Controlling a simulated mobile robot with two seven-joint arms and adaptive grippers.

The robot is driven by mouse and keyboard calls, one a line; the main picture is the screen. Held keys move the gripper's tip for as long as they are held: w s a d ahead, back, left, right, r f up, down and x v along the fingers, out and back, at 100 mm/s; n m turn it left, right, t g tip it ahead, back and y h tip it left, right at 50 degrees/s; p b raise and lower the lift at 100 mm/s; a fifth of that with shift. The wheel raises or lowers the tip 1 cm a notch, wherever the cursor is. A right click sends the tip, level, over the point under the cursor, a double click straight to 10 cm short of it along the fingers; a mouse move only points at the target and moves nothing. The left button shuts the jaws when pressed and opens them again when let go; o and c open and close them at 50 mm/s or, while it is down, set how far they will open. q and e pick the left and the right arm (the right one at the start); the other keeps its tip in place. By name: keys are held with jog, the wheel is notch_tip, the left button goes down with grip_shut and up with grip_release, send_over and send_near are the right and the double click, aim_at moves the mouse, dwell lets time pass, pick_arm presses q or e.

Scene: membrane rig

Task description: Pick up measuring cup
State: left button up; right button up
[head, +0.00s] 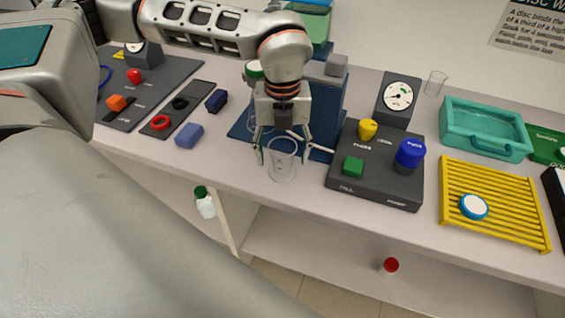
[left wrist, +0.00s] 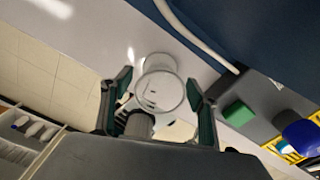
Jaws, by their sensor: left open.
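The measuring cup (head: 282,162) is a clear, see-through cup standing on the bench near its front edge, left of the dark control box. My left gripper (head: 283,155) points down over it with its fingers spread and open. In the left wrist view the cup (left wrist: 160,92) shows between the two dark green fingers of the gripper (left wrist: 158,105). I cannot tell whether either finger touches it. My right gripper is not in view.
A dark box (head: 375,165) with green, yellow and blue knobs stands just right of the cup. A blue stand (head: 330,110) is close behind. A yellow rack (head: 490,205) and teal tray (head: 487,130) lie farther right. A blue block (head: 189,135) lies left.

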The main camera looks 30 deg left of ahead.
pick_arm(q)
jog(key=c, duration=1.2)
jog(key=shift+c, duration=0.2)
notch_tip(320, 180, up, 20)
